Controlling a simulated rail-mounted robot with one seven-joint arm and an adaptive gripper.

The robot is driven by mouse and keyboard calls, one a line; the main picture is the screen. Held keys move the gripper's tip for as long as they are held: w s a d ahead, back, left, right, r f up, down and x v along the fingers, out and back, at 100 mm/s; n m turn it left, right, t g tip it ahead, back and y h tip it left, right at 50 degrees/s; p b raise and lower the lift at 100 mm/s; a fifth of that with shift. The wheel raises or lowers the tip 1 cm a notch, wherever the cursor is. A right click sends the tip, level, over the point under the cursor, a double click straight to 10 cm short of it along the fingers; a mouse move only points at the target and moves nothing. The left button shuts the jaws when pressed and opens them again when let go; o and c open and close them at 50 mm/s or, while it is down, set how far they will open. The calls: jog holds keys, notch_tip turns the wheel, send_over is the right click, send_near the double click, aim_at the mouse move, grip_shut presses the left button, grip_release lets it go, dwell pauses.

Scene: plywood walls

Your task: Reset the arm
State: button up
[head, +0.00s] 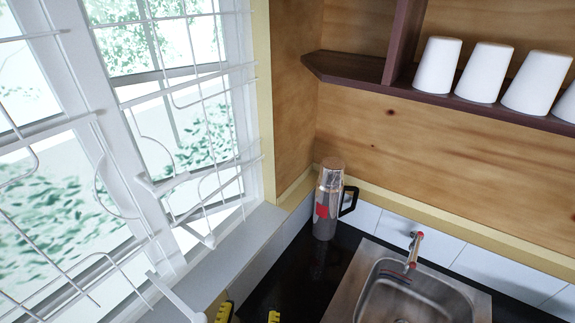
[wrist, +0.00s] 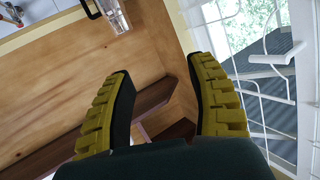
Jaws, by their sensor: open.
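My gripper (head: 248,315) shows at the bottom edge of the head view, where only its yellow fingertips are in sight. In the wrist view my gripper (wrist: 157,68) has its two yellow-and-black ribbed fingers spread wide apart. Nothing is between the fingers. The rest of my arm is out of the head view.
A shiny flask (head: 327,205) with a black handle stands in the counter corner. It also shows in the wrist view (wrist: 114,15). The metal sink (head: 415,296) and tap (head: 413,248) are right of it. White cups (head: 437,66) stand on a shelf. A barred window (head: 150,120) is left.

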jog(key=w+d+r+m+t+h+p, duration=0.2)
jog(key=w+d+r+m, duration=0.1)
jog(key=d+r, duration=0.8)
jog(key=s+d+r+n+t+y, duration=0.1)
jog(key=s+d+r+n+t, duration=0.2)
jog(key=r, duration=1.3)
jog(key=shift+d+r+n+t+y+p, duration=0.2)
jog(key=shift+r+n+t+y+p, duration=0.15)
jog(key=shift+n+t, duration=0.45)
